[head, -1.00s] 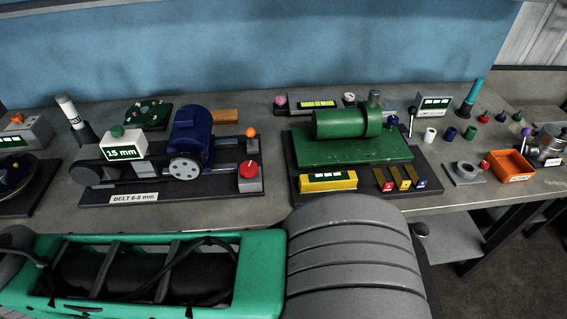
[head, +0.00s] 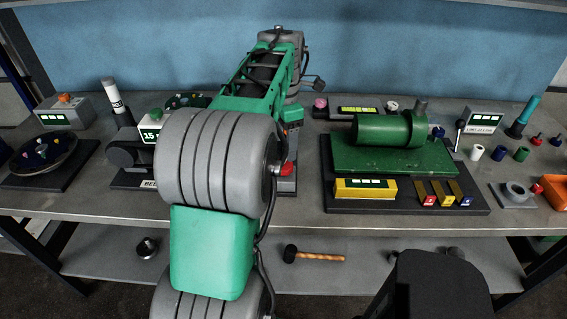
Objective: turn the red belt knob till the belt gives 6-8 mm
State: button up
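The belt unit stands on a dark base on the bench and is mostly hidden behind my arm. Its display (head: 150,135) shows "15" at its left part; the rest is covered. The belt label (head: 149,184) shows only its first letters. The dark pulley housing (head: 121,155) is at the left end. The red belt knob (head: 285,169) is mostly hidden; a little red shows at the right edge of my arm, above its grey block (head: 287,187). The blue motor is hidden. My gripper does not show in the head view.
A green machine (head: 390,155) with a yellow display block (head: 365,188) stands to the right. A round dark tray unit (head: 45,160) is at the left. A hammer (head: 315,256) lies on the lower shelf. Several small parts are at the far right.

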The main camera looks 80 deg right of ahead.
aim_at(284, 164)
notch_tip(284, 164, down, 7)
jog(key=shift+w+f+p, duration=0.1)
jog(key=shift+p, duration=0.25)
jog(key=c, duration=1.4)
jog(key=shift+o, duration=0.2)
